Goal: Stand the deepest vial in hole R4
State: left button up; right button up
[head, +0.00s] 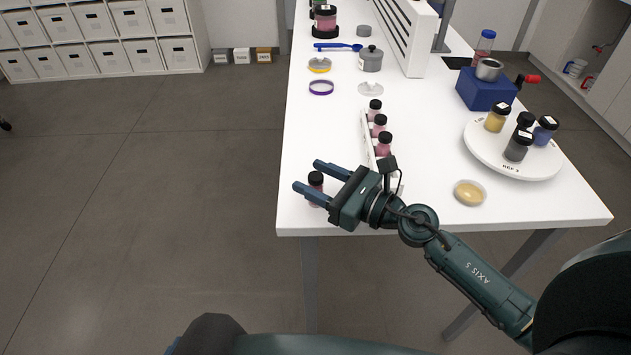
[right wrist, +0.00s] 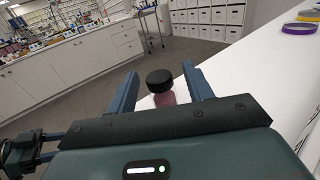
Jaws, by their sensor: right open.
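A dusky pink vial with a black cap (head: 316,182) stands upright on the white table near its front left corner. My right gripper (head: 310,178) is open, with its two fingers on either side of this vial. The right wrist view also shows the vial (right wrist: 164,98) between the fingers, with gaps beside it. A narrow white rack (head: 367,140) holds three black-capped pink vials in a row: a far one (head: 375,112), a middle one (head: 379,127) and a near one (head: 383,146). My right gripper and wrist hide the rack's near end. Hole labels are not readable. My left gripper is out of view.
A round white tray (head: 480,150) with several dark-capped jars stands at right, beside a blue box (head: 486,92). A shallow yellow dish (head: 470,193) lies near the front edge. A purple ring (head: 321,88) and grey pot (head: 370,60) stand farther back.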

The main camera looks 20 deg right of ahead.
jog(key=shift+w+a, duration=0.15)
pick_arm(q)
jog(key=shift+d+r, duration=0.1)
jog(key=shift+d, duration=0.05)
pick_arm(e)
jog(key=c, duration=1)
